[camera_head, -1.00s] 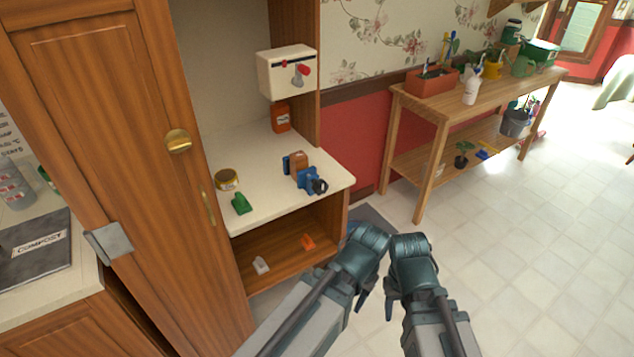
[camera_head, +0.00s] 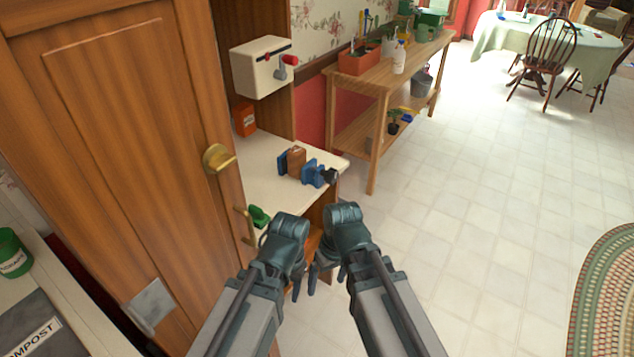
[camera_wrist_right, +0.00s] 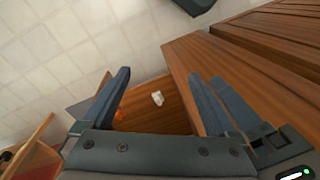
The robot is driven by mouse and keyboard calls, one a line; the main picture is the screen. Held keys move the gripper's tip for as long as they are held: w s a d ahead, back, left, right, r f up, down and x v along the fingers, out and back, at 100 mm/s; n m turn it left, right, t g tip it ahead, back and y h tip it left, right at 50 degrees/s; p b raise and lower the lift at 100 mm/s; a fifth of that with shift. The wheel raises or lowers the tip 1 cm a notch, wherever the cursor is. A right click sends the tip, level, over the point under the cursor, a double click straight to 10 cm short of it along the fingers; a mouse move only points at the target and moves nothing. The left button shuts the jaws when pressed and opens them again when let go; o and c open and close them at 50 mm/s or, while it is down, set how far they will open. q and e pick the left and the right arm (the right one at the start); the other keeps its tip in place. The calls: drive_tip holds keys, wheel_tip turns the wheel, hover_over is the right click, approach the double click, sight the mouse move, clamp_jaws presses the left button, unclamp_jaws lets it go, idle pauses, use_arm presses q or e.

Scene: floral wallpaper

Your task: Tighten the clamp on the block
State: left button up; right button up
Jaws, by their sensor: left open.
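The blue clamp (camera_head: 313,173) with a black handle (camera_head: 329,176) lies on the cream counter in the head view. The brown block (camera_head: 296,160) sits between its blue jaws; I cannot tell how firmly they press. My left gripper (camera_head: 291,280) is in front of and below the counter, apart from the clamp, open and empty. My right gripper (camera_head: 327,276) is beside it, also below the clamp. In the right wrist view its two fingers (camera_wrist_right: 158,78) are spread with nothing between them. The clamp does not show in that view.
A wooden cabinet door (camera_head: 110,130) stands close on the left. A white box (camera_head: 262,68) with a red-knobbed crank hangs above. A wooden bench (camera_head: 378,80) stands behind; tiled floor (camera_head: 480,200) is clear on the right.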

drive_tip(key=w+a+f+n+t+y+b, duration=0.1)
drive_tip(key=w+f+n+y+b, duration=0.3)
drive_tip(key=w, duration=0.3)
drive_tip(key=n+t+y+b, duration=0.4)
drive_tip(key=t+y+b, duration=0.5)
drive_tip(key=t, duration=0.1)
approach(335, 177)
use_arm(q)
wheel_tip(335, 177, down, 15)
use_arm(e)
drive_tip(key=x, duration=1.1)
drive_tip(key=shift+w+f, duration=0.1)
drive_tip(key=shift+f, duration=0.05)
drive_tip(key=c, duration=1.4)
